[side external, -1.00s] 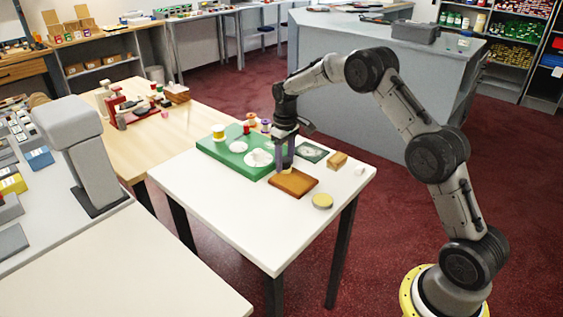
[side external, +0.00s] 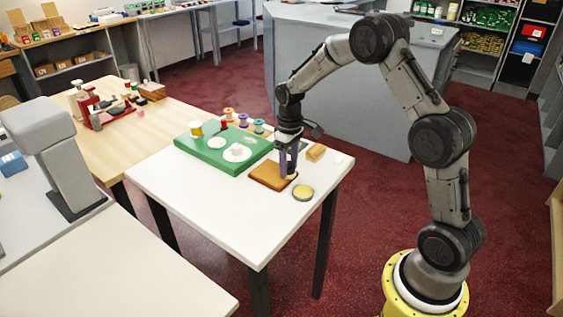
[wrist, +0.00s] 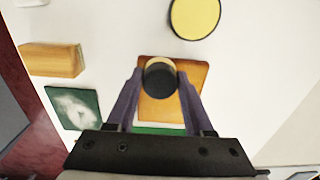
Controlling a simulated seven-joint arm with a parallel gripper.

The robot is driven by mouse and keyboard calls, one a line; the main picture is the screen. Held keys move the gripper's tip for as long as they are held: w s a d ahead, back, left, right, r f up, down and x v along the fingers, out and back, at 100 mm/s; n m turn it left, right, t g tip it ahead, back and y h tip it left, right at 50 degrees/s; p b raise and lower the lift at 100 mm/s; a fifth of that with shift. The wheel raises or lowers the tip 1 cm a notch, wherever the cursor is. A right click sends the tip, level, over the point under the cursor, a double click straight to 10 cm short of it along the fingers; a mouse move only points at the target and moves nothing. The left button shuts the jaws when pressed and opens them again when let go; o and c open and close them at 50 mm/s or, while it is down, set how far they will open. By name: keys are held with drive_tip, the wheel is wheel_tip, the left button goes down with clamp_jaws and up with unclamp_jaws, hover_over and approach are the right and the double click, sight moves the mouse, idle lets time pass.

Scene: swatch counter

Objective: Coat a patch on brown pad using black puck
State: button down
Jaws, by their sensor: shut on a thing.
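The brown pad (side external: 268,176) lies flat on the white table, and it also shows in the wrist view (wrist: 190,72). My gripper (side external: 289,176) is over the pad's right part in the side view. In the wrist view my gripper (wrist: 160,84) is shut on the black puck (wrist: 160,84), which has a tan band along its upper edge. The puck is over the pad; I cannot tell whether it touches it. The pad looks lighter orange between my fingers and darker brown above. My fingers and the puck hide part of the pad.
A yellow-topped round tin (side external: 303,193) stands close to the pad. A wooden block (side external: 316,152), a dark green card with a white smear (wrist: 73,106) and a green board (side external: 222,150) with white discs are nearby. The table's front left (side external: 205,195) is clear.

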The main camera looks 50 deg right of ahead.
drive_tip(key=shift+s, duration=0.9)
wheel_tip(320, 180, up, 2)
drive_tip(key=shift+w+r, duration=0.15)
drive_tip(key=shift+r, duration=2.9)
